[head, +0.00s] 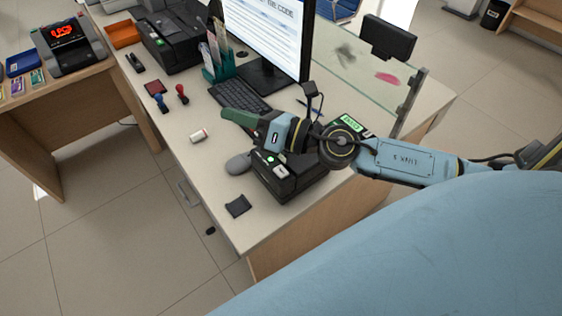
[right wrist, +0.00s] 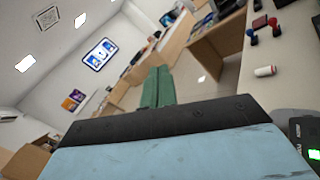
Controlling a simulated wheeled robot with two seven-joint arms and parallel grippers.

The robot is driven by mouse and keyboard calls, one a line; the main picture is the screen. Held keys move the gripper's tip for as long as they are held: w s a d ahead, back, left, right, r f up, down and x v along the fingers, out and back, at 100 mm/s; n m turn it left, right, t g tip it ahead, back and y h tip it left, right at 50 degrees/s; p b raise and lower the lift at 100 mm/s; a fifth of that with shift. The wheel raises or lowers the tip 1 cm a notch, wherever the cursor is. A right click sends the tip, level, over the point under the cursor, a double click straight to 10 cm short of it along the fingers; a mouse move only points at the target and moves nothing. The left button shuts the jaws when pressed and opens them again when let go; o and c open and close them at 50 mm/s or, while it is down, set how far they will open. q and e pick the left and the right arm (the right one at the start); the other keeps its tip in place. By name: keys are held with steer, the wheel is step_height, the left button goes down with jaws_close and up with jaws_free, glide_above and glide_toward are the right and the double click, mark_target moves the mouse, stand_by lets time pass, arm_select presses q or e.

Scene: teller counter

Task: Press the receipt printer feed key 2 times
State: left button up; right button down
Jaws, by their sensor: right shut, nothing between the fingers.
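The receipt printer (head: 287,178) is a dark box at the near end of the counter, with a small green light and light keys on its top left. Which of these is the feed key I cannot tell. Part of the printer also shows at the right edge of the right wrist view (right wrist: 307,135). My right gripper (head: 226,114) has green fingers, shut and empty, pointing left. It hangs over the counter between the keyboard and the printer, beyond the key side and apart from the keys. My arm covers the printer's far part. My left gripper is not in view.
A white roll (head: 198,136), stamps (head: 181,94) and a keyboard (head: 240,97) lie further back. A monitor (head: 266,35) and a glass screen (head: 372,82) stand behind.

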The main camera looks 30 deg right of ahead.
steer(key=s+f+n+g+y, duration=0.15)
steer(key=n+g, duration=0.25)
steer(key=n, duration=0.4)
steer(key=n+g+h, duration=0.5)
steer(key=n+h, duration=0.2)
steer(key=n, duration=0.2)
glide_above(286, 171)
step_height(286, 171, down, 7)
steer(key=shift+y, duration=0.25)
steer(key=shift+f, duration=0.15)
step_height(286, 171, down, 8)
steer(key=b, duration=0.4)
steer(key=shift+r, duration=0.25)
steer(key=shift+f+b, duration=0.6)
steer(key=shift+b, duration=0.2)
steer(key=shift+f+b, duration=0.4)
steer(key=shift+b, duration=0.1)
